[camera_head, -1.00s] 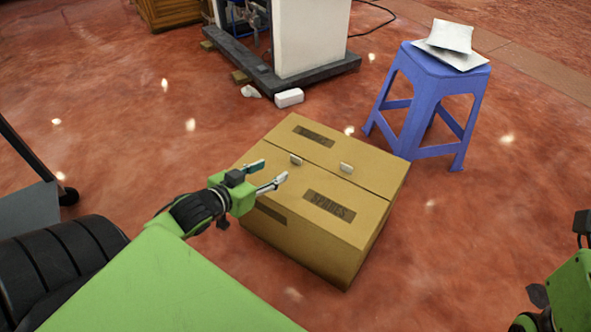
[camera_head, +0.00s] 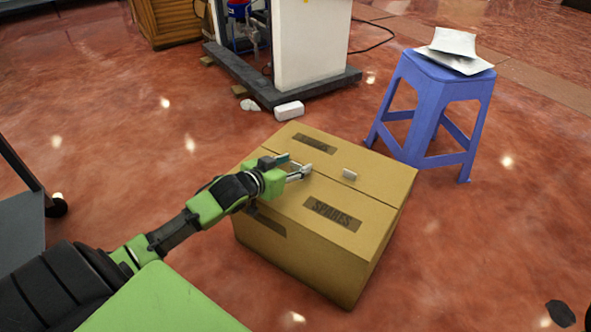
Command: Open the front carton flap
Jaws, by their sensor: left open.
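The brown cardboard carton (camera_head: 300,255) stands on the floor with its top flaps shut. The front flap (camera_head: 375,208), the near half of the top, carries a dark "SPARES" label and lies flat. My right gripper's fingers are out of view; only dark pieces show at the lower right.
A blue stool (camera_head: 425,100) with grey packets (camera_head: 456,50) stands behind and right of the carton. A dark-based white machine (camera_head: 310,50) and a small white block (camera_head: 289,111) are behind it. A dark cart (camera_head: 25,220) is at left. Floor on the right is clear.

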